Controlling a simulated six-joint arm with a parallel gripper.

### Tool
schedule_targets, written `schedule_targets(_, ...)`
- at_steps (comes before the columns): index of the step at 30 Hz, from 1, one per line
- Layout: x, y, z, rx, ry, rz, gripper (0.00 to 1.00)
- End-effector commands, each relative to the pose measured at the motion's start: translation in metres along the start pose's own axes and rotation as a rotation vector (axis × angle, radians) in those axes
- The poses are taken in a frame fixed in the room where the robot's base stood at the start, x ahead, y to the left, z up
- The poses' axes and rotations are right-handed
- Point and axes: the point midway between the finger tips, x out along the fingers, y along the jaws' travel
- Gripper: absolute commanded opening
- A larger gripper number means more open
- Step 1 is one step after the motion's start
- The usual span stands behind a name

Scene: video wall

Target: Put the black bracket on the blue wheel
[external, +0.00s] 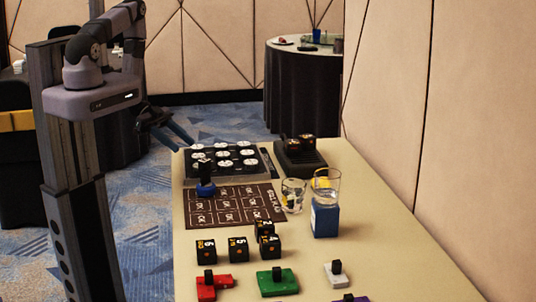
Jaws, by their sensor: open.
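A small blue round piece (206,189), which looks like the blue wheel, sits on the dark brown printed mat at its back left. A black upright piece (205,171) with a pale top rises from it and may be the black bracket; its exact shape is too small to tell, and I cannot tell whether it rests on the wheel or is part of it. My gripper (184,146) is open and empty, in the air at the table's far left edge. It is above and to the left of the blue piece, clear of it.
Behind the mat (252,211) stands a black tray (178,170) with white discs. A glass (292,197) and a blue box (325,221) with another glass on top stand at right. Black numbered cubes (238,248) and knobbed blocks, red (207,292) and green (277,282), fill the front.

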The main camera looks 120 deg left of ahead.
Motion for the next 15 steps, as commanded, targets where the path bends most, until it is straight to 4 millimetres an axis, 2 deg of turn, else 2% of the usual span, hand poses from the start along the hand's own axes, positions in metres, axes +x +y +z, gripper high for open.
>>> schedule_targets(8, 0.024, -0.029, 0.008, 0.088, -0.303, 0.029, 0.45)
schedule_targets(11, 0.035, -0.044, 0.001, 0.133, -0.457, 0.016, 0.45)
schedule_targets(15, 0.049, -0.057, -0.022, 0.184, -0.644, -0.032, 0.45)
